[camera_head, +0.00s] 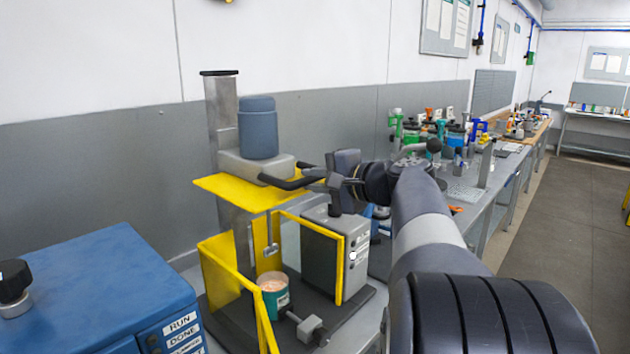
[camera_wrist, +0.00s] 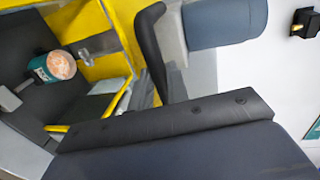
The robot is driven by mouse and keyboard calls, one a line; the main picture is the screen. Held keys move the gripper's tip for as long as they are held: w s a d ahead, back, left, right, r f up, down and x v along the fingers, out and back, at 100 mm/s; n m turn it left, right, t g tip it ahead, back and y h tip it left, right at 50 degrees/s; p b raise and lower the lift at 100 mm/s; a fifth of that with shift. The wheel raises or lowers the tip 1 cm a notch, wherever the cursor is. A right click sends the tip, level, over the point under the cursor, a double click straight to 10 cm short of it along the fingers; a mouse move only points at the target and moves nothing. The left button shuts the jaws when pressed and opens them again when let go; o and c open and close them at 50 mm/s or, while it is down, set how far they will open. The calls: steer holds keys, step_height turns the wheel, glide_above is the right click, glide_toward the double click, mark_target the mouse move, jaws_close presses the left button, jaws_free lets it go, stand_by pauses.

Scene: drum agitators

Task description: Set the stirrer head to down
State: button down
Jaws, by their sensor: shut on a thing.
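The stirrer head (camera_head: 240,165) is a light grey block with a blue motor cylinder (camera_head: 259,128) on an upright metal column (camera_head: 221,100). It sits partway up the column, with a yellow plate (camera_head: 250,197) just under it. A black handle (camera_head: 275,181) sticks out from its front right. My gripper (camera_head: 318,180) is shut on this handle. In the wrist view the black handle (camera_wrist: 150,50) curves beside the blue motor (camera_wrist: 225,22). Below, a teal cup (camera_head: 273,296) with pinkish contents stands on the dark base; it also shows in the wrist view (camera_wrist: 42,72).
Yellow guard panels (camera_head: 220,268) stand around the cup. A grey control box (camera_head: 322,258) stands to their right. A blue machine (camera_head: 105,295) fills the lower left. A bench with bottles (camera_head: 455,140) runs back on the right, beside open floor.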

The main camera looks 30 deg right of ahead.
step_height(320, 180, down, 17)
steer(key=b, duration=1.5)
steer(key=shift+f, duration=0.15)
steer(key=c, duration=1.4)
jaws_free()
steer(key=v, duration=1.1)
steer(key=shift+b, duration=0.35)
steer(key=shift+w, duration=0.15)
steer(key=x, duration=0.3)
steer(key=r+p+x, duration=0.1)
steer(key=x, duration=0.6)
steer(key=shift+w+a+r, duration=0.15)
steer(key=shift+w+r, duration=0.05)
steer(key=shift+w, duration=0.1)
